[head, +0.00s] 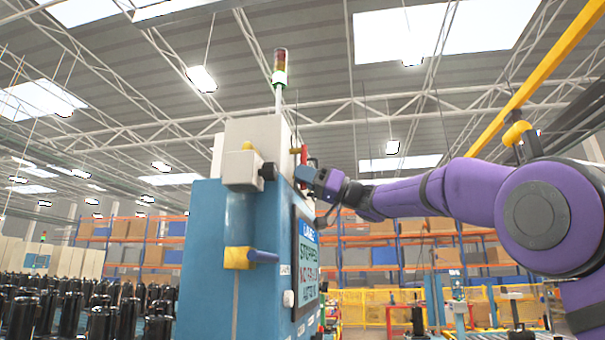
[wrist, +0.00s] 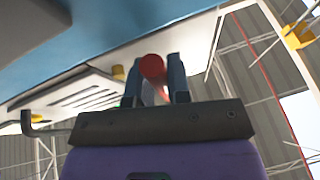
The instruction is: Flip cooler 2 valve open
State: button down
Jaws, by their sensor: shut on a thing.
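A red valve handle (head: 304,154) stands upright at the upper right side of the blue cabinet, beside a small brass-coloured fitting (head: 294,150). My gripper (head: 303,174) reaches it from the right, at its lower part. In the wrist view the round red end of the handle (wrist: 152,67) sits between the two fingers of my gripper (wrist: 158,80), which are shut on it. The fingers hide part of the handle. I can read no label saying which cooler this valve belongs to.
The blue cabinet (head: 210,280) carries a tilted status screen (head: 308,268) below my gripper and a signal lamp (head: 280,68) on top. A grey box (head: 242,170) is mounted on its left part. Black cylinders (head: 100,318) stand at lower left.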

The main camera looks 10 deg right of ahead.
jog(key=shift+w+d+f+n+g, duration=0.1)
jog(key=shift+w+n+g, duration=0.3)
jog(key=shift+n, duration=0.4)
jog(key=c, duration=1.1)
grip_release()
jog(key=v, duration=1.1)
